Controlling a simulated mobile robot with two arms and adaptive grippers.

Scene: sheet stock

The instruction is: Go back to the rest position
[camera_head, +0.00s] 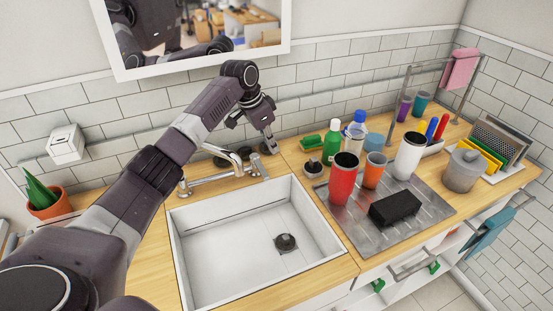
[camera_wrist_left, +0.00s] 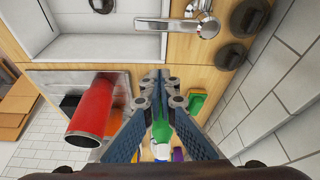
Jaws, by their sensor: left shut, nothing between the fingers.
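My left gripper (camera_head: 272,147) is above the wooden counter behind the sink, near the wall, just right of the faucet. It is shut and empty, with its fingers pointing down. In the left wrist view its fingertips (camera_wrist_left: 160,76) meet over the counter, with the faucet (camera_wrist_left: 180,25) ahead of them. My left arm reaches across the left side of the head view, over the counter beside the sink. My right gripper is in neither view.
The white sink (camera_head: 255,245) is empty except for its drain. A red tumbler (camera_head: 342,180), a black sponge (camera_head: 394,207) and several cups and bottles stand to its right. A potted plant (camera_head: 48,200) stands left. A framed mirror (camera_head: 190,68) hangs above.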

